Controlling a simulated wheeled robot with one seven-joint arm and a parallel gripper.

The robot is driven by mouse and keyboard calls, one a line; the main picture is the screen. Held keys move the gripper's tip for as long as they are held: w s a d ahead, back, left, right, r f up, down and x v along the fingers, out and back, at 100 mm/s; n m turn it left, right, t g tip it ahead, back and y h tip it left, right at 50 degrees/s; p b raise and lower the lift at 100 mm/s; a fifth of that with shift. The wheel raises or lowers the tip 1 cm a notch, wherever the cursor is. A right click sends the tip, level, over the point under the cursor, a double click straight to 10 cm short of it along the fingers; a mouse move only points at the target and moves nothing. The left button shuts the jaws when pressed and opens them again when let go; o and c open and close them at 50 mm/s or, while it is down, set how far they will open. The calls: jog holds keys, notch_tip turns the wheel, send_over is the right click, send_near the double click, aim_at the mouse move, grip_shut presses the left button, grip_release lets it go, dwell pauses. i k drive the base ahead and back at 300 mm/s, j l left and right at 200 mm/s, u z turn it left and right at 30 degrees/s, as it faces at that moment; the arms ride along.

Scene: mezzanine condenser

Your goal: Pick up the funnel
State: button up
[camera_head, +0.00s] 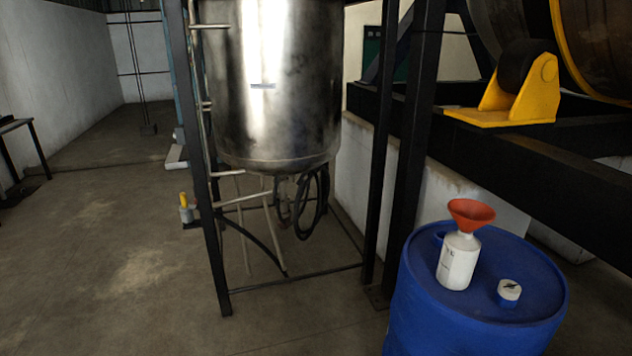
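The orange-red funnel (471,213) sits upright in the mouth of a white bottle (458,262), with its wide cone facing up. Its spout is hidden inside the bottle's neck. The bottle stands on top of a blue drum (420,268) at the lower right of the head view. My gripper does not show in this view.
A small white cap-like item (509,291) lies on the drum, right of the bottle. A steel tank (275,85) hangs in a dark frame (213,230) at the centre. A yellow bracket (520,95) is at upper right. Concrete floor (120,250) is open at left.

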aim_at(470, 215)
jog(key=z, duration=1.1)
jog(key=j+u, duration=0.1)
jog(key=j, duration=0.8)
jog(key=i+j, duration=0.3)
jog(key=i+j+u, duration=0.1)
jog(key=i+j, duration=0.2)
jog(key=i, duration=0.2)
